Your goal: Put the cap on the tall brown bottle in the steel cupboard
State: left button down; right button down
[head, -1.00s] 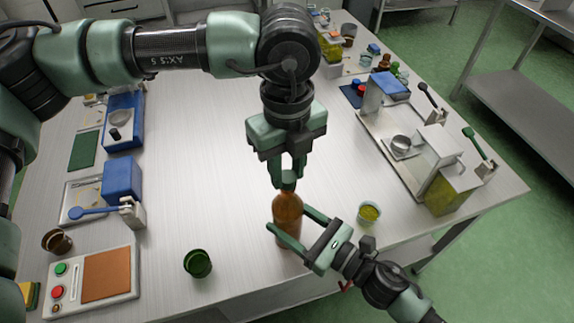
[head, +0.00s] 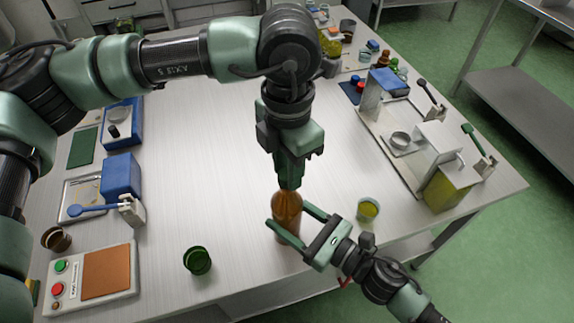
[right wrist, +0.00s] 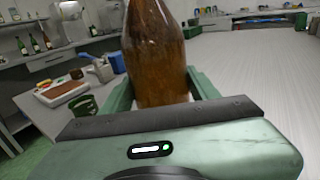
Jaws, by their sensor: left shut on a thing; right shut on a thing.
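The tall brown bottle (head: 287,203) is upright at the front of the steel table; it also fills the upper middle of the right wrist view (right wrist: 153,60). My right gripper (head: 288,218) is shut on the bottle's body, one finger on each side. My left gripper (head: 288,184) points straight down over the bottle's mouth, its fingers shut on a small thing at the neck. That thing, presumably the cap, is hidden by the fingers, so I cannot tell how it sits on the mouth.
A green cup (head: 197,261) stands left of the bottle and a cup with yellow contents (head: 368,209) to its right. A button box (head: 92,277) is at front left. A white-framed apparatus (head: 405,140) is on the right. The table's middle (head: 210,160) is clear.

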pick_arm(q)
jog(key=m, duration=0.9)
jog(key=shift+m, duration=0.4)
jog(key=m, duration=0.4)
jog(key=shift+m, duration=0.4)
jog(key=m, duration=0.4)
jog(key=c, duration=1)
grip_release()
jog(key=shift+s, duration=0.1)
notch_tip(320, 180, up, 12)
